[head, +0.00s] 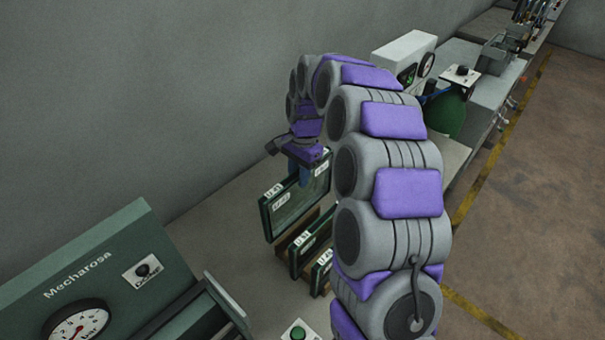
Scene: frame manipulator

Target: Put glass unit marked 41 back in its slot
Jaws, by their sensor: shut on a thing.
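My gripper (304,172) is shut on the top edge of a dark-framed glass unit (292,212), near the middle of the picture. The unit hangs roughly upright and carries small white labels, too small to read surely. The held unit overlaps the rack's far end in this view. I cannot tell whether its lower edge touches the rack. My arm hides the rack's right side and the slots there.
A green Mecharosa machine (100,262) with a gauge stands at the lower left. A green button box (299,331) sits at the front edge of view. A grey wall runs behind the bench. More equipment (405,55) stands farther right, behind my arm.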

